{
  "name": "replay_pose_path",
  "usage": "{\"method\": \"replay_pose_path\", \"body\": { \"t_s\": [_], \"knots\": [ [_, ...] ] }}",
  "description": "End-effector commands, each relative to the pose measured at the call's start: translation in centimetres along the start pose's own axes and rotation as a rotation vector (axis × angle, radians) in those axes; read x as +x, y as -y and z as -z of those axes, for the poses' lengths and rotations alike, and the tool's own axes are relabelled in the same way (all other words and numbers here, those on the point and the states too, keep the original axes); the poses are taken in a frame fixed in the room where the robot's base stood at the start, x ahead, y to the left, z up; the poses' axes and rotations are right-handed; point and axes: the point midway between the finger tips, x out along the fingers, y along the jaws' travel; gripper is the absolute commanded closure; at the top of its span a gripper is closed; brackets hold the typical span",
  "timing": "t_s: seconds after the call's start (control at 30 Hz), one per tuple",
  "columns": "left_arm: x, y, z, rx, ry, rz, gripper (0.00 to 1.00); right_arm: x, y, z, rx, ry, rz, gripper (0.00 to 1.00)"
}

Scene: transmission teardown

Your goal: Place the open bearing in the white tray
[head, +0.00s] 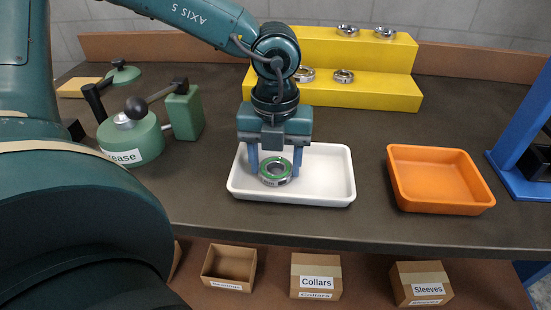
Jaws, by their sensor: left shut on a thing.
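The white tray (328,178) sits on the table near its front edge, in the middle of the head view. My left gripper (275,172) points down over the left part of the tray. Its two blue fingers are shut on a ring-shaped bearing (275,181) with a green face and a metal rim. The bearing is at the tray's left side; I cannot tell whether it touches the tray floor. My right gripper is not in view.
An orange tray (438,178) stands to the right, empty. A yellow stepped stand (380,92) with several metal rings is behind. A green grease device (131,140) stands at left. A blue frame (520,140) is at far right. Labelled boxes (316,277) sit below the table.

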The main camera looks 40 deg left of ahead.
Motion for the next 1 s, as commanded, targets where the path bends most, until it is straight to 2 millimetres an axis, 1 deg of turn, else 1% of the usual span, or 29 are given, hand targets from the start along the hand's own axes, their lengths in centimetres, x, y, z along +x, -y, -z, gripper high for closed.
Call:
{"method": "replay_pose_path", "body": {
  "t_s": [0.13, 0.17, 0.23, 0.4, 0.63, 0.77, 0.87, 1.0],
  "knots": [
    [0.6, 0.0, 0.0, 0.001, 0.002, 0.001, 0.77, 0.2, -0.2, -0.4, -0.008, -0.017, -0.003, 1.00],
    [0.4, 0.0, 0.0, 0.001, 0.001, 0.000, 0.43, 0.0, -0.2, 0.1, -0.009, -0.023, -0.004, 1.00],
    [0.3, 0.0, 0.0, 0.001, 0.001, 0.000, 0.37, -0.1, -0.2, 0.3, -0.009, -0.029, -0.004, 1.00],
    [0.3, 0.0, 0.0, 0.001, 0.000, 0.000, 0.23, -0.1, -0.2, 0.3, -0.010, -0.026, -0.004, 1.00],
    [0.2, 0.0, 0.0, 0.001, 0.000, 0.000, 0.23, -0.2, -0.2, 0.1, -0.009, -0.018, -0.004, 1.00],
    [-0.3, 0.0, 0.0, 0.000, -0.001, -0.001, 0.23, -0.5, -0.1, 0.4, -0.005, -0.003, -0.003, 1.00],
    [-1.8, 0.1, -0.1, 0.000, 0.006, 0.002, 0.23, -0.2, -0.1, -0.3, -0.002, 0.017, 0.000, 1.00],
    [-5.0, 0.1, -0.2, -0.002, 0.008, 0.003, 0.23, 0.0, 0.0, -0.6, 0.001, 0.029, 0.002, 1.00]
  ]
}}
